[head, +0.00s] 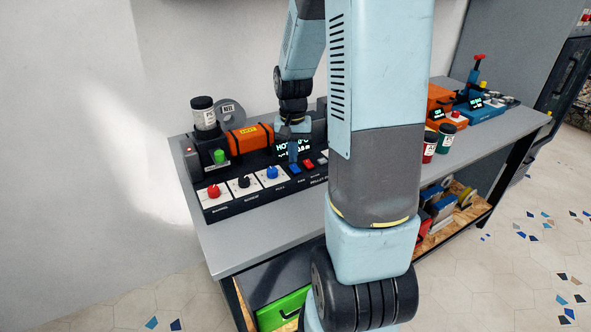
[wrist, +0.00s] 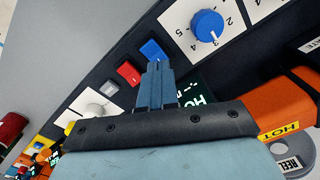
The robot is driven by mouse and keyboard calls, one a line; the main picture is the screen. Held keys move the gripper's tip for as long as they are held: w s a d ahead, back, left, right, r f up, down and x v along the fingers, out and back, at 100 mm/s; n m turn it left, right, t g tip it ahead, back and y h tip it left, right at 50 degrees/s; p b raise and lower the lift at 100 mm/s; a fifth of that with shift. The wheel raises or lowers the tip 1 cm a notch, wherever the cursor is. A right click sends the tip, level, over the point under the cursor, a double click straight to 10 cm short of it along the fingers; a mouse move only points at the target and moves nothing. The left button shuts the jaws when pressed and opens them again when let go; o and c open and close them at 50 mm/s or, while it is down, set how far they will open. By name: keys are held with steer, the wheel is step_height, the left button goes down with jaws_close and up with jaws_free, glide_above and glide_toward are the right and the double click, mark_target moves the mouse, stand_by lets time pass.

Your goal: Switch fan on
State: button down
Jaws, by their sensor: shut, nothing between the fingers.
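The control panel (head: 240,206) on the bench carries a row of knobs and switches. A blue rocker switch (head: 295,169) and a red rocker switch (head: 308,163) sit side by side, right of the blue knob (head: 272,172). The wrist view also shows the blue switch (wrist: 150,48) and the red switch (wrist: 128,72). The small labels are too blurred to tell surely which one is the fan. My gripper (head: 293,156) is shut and empty, pointing at the panel. In the wrist view its fingertips (wrist: 158,65) overlap the blue switch's near edge. I cannot tell whether they touch.
A red knob (head: 214,191) and a black knob (head: 244,182) are at the panel's left. An orange box (head: 250,137) and a lit display (head: 293,147) stand behind the switches. Jars (head: 446,137) stand farther right. The bench's front strip is clear.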

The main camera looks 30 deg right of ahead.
mark_target(292, 167)
steer(key=shift+f, duration=0.9)
stand_by(1.0)
steer(key=shift+r, duration=3.55)
steer(key=s+a+r+n+t, duration=0.2)
steer(key=s+a+r, duration=0.3)
steer(key=s+r, duration=0.3)
steer(key=s+a+r+n+t, duration=0.3)
steer(key=s+a+r, duration=0.3)
steer(key=s+r, duration=0.2)
steer(key=s+n, duration=0.1)
steer(key=s, duration=0.1)
steer(key=shift+s+a+t, duration=0.15)
steer(key=shift+s+t, duration=0.15)
steer(key=shift+s, duration=0.1)
